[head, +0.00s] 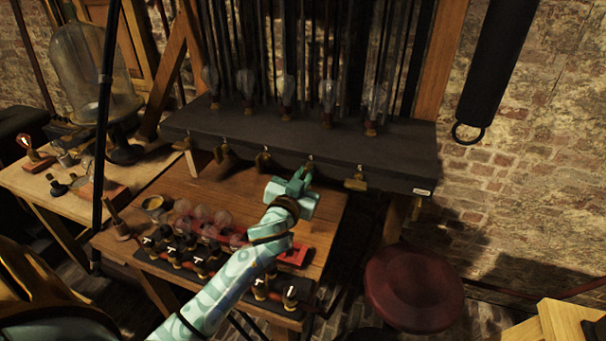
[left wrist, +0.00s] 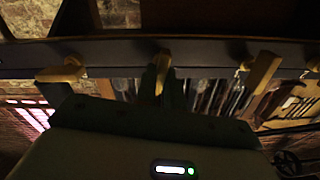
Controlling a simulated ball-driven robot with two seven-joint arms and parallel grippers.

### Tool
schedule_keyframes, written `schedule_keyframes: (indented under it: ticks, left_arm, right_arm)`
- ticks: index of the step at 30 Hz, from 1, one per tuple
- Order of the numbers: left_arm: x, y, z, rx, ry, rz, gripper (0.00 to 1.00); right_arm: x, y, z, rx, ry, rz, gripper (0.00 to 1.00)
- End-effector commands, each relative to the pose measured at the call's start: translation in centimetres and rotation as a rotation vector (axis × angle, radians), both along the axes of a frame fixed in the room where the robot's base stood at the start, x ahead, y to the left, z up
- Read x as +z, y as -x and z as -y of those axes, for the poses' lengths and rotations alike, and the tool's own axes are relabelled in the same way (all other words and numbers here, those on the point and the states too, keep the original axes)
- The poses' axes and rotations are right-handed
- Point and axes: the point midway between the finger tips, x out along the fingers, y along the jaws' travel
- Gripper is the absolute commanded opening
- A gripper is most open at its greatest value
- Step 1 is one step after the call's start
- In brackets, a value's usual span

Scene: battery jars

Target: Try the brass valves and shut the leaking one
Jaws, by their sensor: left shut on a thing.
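Several brass valves line the front edge of a dark shelf (head: 300,140). My left gripper (head: 304,177) is shut on the valve (head: 310,159) second from the right; its fingers partly hide it. In the left wrist view this valve (left wrist: 162,60) is between my fingers. The rightmost valve (head: 356,182) is free, with its handle lying sideways. Another valve (head: 264,155) is just left of my gripper, and one more (head: 182,144) is at the shelf's left end. I cannot see which valve leaks. My right gripper is not in view.
Glass bulbs (head: 287,105) stand on the shelf. Below it, a wooden table (head: 245,180) holds a red rack with round glass bulbs (head: 200,213) and rows of dark knobs. A red stool (head: 413,287) stands at the right. A glass bell jar (head: 85,70) is at the far left.

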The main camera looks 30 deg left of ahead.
Motion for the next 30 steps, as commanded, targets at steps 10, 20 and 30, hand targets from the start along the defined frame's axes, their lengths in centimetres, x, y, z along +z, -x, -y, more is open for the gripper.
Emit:
schedule_keyframes:
  ticks: [10, 20, 30]
  left_arm:
    - [0.1, 0.0, 0.2, 0.000, -0.313, -0.076, 0.00]
    - [0.0, -0.1, 0.3, 0.000, -0.620, -0.149, 0.00]
    - [-0.2, -0.1, 0.4, -0.001, -0.932, -0.223, 0.00]
  right_arm:
    - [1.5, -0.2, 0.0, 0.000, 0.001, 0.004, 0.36]
    - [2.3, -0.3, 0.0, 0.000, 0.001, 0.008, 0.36]
    - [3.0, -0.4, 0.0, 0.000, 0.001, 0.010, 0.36]
